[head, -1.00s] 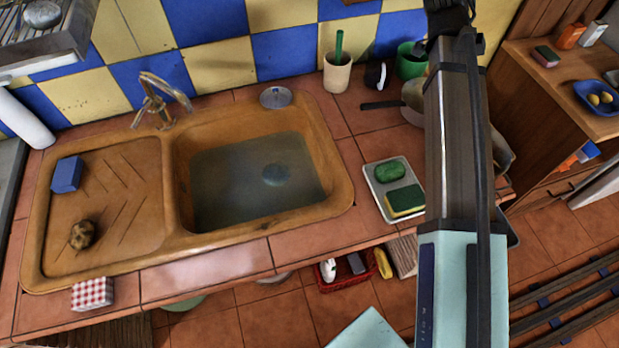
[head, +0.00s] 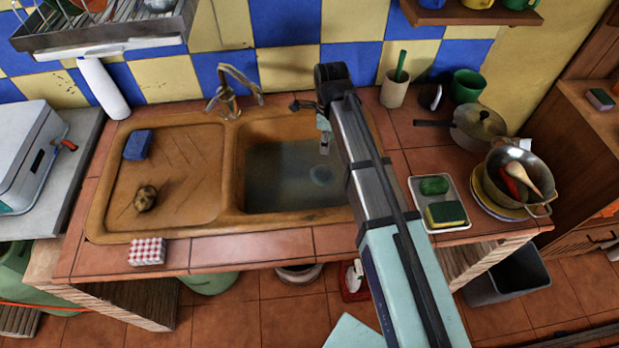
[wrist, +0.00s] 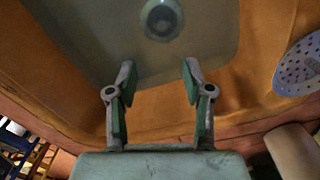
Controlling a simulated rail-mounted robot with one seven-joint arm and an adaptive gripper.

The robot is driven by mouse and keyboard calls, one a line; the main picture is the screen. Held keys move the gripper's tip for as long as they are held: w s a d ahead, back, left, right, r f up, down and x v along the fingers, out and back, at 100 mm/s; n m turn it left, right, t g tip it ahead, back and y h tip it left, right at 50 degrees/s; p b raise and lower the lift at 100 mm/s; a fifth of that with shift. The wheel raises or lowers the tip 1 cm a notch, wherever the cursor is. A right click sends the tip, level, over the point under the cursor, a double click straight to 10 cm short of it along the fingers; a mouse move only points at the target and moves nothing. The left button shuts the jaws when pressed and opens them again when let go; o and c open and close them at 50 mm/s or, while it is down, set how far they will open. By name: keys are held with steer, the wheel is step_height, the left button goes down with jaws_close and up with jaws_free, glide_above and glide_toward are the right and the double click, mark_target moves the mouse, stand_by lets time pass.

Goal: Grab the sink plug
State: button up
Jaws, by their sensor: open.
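The sink (head: 290,219) is an orange-brown basin holding murky water. A pale round plug (head: 321,175) shows under the water on the basin floor, blurred; I cannot tell whether it is seated in the drain. In the wrist view the plug (wrist: 161,18) is at the top, ahead of the fingertips. My gripper (wrist: 158,80) is open and empty, with its two fingers apart. In the head view my gripper (head: 325,138) hangs above the back right part of the basin, apart from the plug.
A perforated strainer (wrist: 298,68) lies at the right in the wrist view. The tap (head: 228,95) stands behind the sink, left of my arm. A tray (head: 443,228) with a green sponge sits to the right. A potato (head: 146,197) and blue block (head: 137,145) lie on the drainboard.

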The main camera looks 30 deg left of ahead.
steer(key=p, duration=0.3)
glide_toward(325, 171)
step_height(325, 171, down, 5)
steer(key=shift+s+d+f, duration=0.1)
steer(key=shift+s+d, duration=0.05)
steer(key=shift+f+p, duration=1)
steer(key=shift+f, duration=1.6)
jaws_close()
